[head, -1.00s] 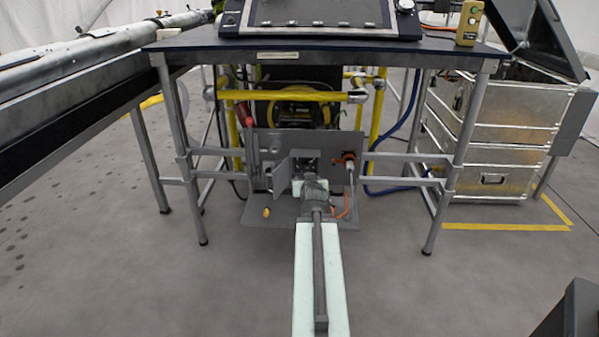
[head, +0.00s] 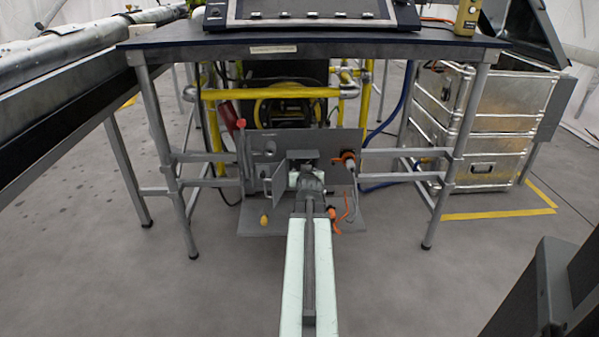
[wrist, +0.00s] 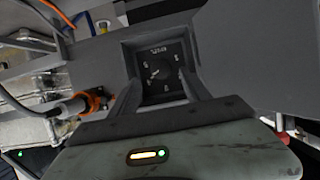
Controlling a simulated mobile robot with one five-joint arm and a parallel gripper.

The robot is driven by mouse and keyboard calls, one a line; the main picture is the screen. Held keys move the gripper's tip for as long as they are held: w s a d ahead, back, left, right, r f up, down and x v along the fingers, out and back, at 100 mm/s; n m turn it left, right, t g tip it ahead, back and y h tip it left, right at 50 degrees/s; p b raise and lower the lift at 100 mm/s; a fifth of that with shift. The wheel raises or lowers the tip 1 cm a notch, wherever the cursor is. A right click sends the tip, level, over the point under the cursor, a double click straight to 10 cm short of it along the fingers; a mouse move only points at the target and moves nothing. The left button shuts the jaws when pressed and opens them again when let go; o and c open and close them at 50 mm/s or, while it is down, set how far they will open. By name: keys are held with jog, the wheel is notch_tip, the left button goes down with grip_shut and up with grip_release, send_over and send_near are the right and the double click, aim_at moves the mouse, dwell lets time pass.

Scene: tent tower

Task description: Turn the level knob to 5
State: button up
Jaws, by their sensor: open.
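In the wrist view a small dark square dial (wrist: 162,75), with light marks around it and a short label above, sits in a recess of a grey panel. The marks are too small to read surely, and I cannot make out the knob's setting. My gripper (wrist: 163,97) is open, its two grey fingers on either side of the dial's lower part; I cannot tell whether they touch anything. In the head view my gripper (head: 307,168) is at the grey panel (head: 258,172) under the table, and it and my arm hide the dial.
The dark table (head: 320,43) stands above the panel, with metal legs either side. An orange connector (head: 345,160) with a cable is right of my gripper. A yellow knob (head: 264,220) is on the lower plate. Yellow pipes (head: 265,94) run behind. Metal cases (head: 490,150) stand right.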

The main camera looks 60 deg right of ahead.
jog(key=b+x, duration=0.2)
jog(key=x, duration=0.3)
jog(key=shift+w+d+f, duration=0.2)
jog(key=shift+w+f, duration=0.05)
jog(key=shift+a, duration=0.1)
grip_shut()
jog(key=shift+m, duration=0.3)
jog(key=m+t+y+b, duration=0.1)
jog(key=m+t, duration=0.1)
jog(key=m, duration=0.1)
jog(key=shift+s+f, duration=0.1)
jog(key=shift+s, duration=0.05)
jog(key=m+t+y+b, duration=0.1)
jog(key=m+t+b, duration=0.1)
jog(key=m, duration=0.1)
jog(key=shift+s, duration=0.1)
jog(key=shift+m+b, duration=0.3)
jog(key=shift+m, duration=0.1)
grip_release()
